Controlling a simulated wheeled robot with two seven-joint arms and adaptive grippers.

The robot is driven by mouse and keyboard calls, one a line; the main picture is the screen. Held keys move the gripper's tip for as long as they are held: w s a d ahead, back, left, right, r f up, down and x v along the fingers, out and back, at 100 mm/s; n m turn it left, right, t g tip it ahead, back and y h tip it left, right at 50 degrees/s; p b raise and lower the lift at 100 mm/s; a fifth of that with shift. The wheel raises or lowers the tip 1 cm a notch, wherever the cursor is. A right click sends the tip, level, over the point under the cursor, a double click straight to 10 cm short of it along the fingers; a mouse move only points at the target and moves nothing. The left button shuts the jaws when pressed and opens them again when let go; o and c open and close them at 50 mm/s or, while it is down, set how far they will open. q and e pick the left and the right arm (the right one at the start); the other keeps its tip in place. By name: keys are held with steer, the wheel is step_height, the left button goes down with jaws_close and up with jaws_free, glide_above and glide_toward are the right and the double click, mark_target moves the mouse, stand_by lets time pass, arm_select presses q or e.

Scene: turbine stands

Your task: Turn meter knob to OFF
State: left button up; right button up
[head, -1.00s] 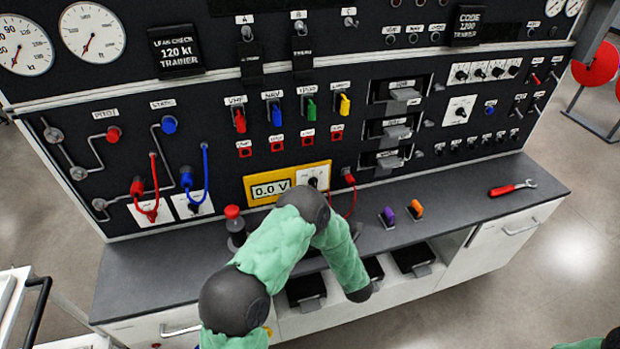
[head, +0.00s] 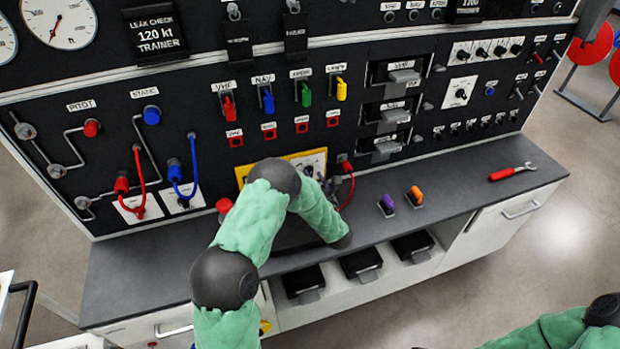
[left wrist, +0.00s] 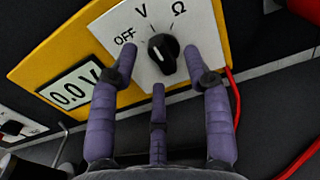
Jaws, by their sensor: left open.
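The yellow meter (left wrist: 60,60) is on the panel front, its display (left wrist: 72,90) reading 0.0 V. Its black knob (left wrist: 163,52) sits on a white plate marked OFF, V and Ω; I cannot tell for sure which mark it points at. My left gripper (left wrist: 150,62) is open, with one purple finger at the left of the knob near OFF, one at its right, and a third below it. The fingers look apart from the knob. In the head view my left arm hides most of the meter (head: 312,158) and the gripper. My right gripper is out of view.
Red and blue hoses (head: 188,175) hang at the left of the panel. A red lead (head: 347,188) runs beside the meter. On the grey counter (head: 450,205) are purple and orange pieces (head: 414,194) and a red-handled wrench (head: 512,172).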

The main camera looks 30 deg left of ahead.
arm_select(q)
steer(key=shift+x, duration=1)
jaws_close()
